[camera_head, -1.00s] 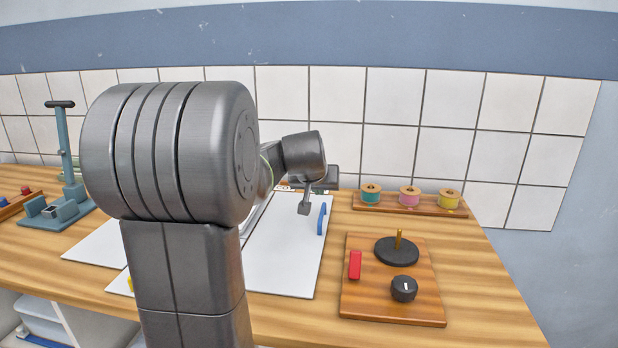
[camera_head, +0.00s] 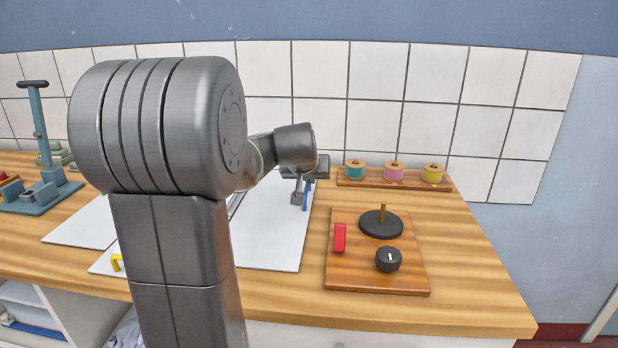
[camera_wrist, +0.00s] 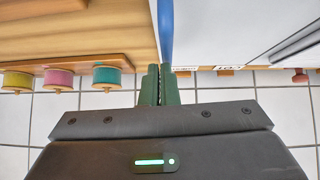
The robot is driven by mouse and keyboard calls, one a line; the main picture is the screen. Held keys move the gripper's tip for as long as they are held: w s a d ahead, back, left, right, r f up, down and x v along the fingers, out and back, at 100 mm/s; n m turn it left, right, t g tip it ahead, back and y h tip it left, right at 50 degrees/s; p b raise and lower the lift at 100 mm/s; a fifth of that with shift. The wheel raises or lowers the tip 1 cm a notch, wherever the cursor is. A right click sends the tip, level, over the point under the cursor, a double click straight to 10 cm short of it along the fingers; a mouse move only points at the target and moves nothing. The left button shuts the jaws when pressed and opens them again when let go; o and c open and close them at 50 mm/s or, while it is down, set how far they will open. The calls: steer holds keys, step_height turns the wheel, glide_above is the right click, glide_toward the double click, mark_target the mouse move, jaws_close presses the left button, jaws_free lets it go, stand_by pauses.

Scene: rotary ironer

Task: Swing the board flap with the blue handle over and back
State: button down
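The white board flap (camera_head: 275,240) lies on the wooden worktop, partly hidden behind my arm. Its blue handle (camera_head: 306,194) stands near its right edge. In the wrist view the blue handle (camera_wrist: 166,28) is a narrow upright strip, ending just beyond my fingertips. My gripper (camera_head: 297,199) is just left of the handle in the head view. In the wrist view my gripper's (camera_wrist: 161,82) dark green fingers are almost together, with only a thin gap and nothing clearly between them. I cannot tell whether they touch the handle.
A wooden panel (camera_head: 345,279) with a red block, a black disc and a dark knob lies right of the board. A rack of thread spools (camera_head: 393,184) stands behind it. A yellow handle (camera_head: 117,262) shows at left. The tiled wall closes off the back.

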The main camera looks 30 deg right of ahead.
steer(key=shift+s+f, duration=0.1)
steer(key=shift+f, duration=0.15)
steer(key=s+a+r+p, duration=0.2)
steer(key=s+r, duration=0.5)
steer(key=r, duration=0.4)
steer(key=shift+r+p, duration=0.15)
steer(key=shift+p, duration=0.65)
steer(key=shift+w, duration=0.15)
steer(key=x, duration=0.3)
steer(key=a+b+x, duration=0.1)
steer(key=x, duration=0.3)
steer(key=a+f+b+x, duration=0.1)
steer(key=x, duration=0.3)
steer(key=shift+w+a+f, duration=0.1)
steer(key=shift+w+f, duration=0.15)
steer(key=shift+f, duration=0.05)
steer(key=shift+w+a+f+b, duration=0.1)
steer(key=shift+a+f+b, duration=0.1)
steer(key=shift+f+b, duration=0.45)
